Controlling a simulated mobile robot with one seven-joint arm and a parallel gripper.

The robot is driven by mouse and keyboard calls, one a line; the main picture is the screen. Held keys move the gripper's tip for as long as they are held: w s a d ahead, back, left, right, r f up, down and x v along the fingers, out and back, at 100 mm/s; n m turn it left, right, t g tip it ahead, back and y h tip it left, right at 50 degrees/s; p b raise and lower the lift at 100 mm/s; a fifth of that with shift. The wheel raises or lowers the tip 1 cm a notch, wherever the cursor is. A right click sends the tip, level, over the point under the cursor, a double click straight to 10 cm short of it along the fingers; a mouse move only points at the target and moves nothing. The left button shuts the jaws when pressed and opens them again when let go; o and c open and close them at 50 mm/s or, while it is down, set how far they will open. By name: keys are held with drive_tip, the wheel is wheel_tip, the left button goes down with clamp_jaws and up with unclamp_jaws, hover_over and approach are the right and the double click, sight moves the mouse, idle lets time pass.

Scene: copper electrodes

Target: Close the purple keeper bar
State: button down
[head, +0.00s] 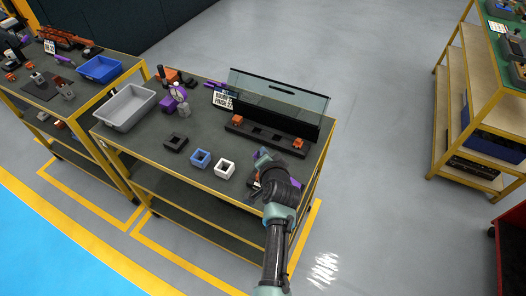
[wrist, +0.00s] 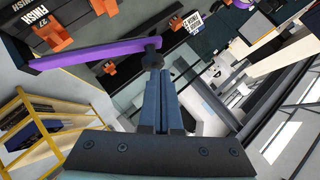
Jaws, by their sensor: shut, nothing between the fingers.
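The purple keeper bar (wrist: 95,52) stretches across the upper left of the wrist view, with an orange block (wrist: 50,40) beside its left end. A dark knob sits at its right end. My gripper (wrist: 154,50) is shut and empty, with its fingertips at or very close to that knob; I cannot tell whether they touch. In the head view my gripper (head: 263,156) is over the table's front right part. Purple bits show around the wrist there, but my arm hides most of that area.
A dark rail (head: 258,132) with orange end blocks lies before a raised clear panel (head: 280,97). Black, blue (head: 200,158) and white (head: 225,168) square frames sit left of my gripper. A grey bin (head: 124,106) and a purple fixture (head: 172,102) stand farther left.

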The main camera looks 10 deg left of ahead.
sight(254, 155)
drive_tip(key=a+f+h+b, duration=0.1)
drive_tip(key=f, duration=0.1)
drive_tip(key=w+a+f+n+g+h+b, duration=0.1)
drive_tip(key=a+f, duration=0.1)
drive_tip(key=shift+w+a+f, duration=0.1)
drive_tip(key=shift+a, duration=0.05)
idle(0.4)
drive_tip(key=shift+r, duration=0.4)
drive_tip(key=s+a+r+p, duration=0.1)
drive_tip(key=s+a+r, duration=0.1)
drive_tip(key=s+r, duration=0.4)
drive_tip(key=shift+s+r, duration=0.4)
drive_tip(key=shift+r, duration=1.75)
drive_tip(key=shift+a, duration=0.15)
drive_tip(key=shift+r, duration=0.1)
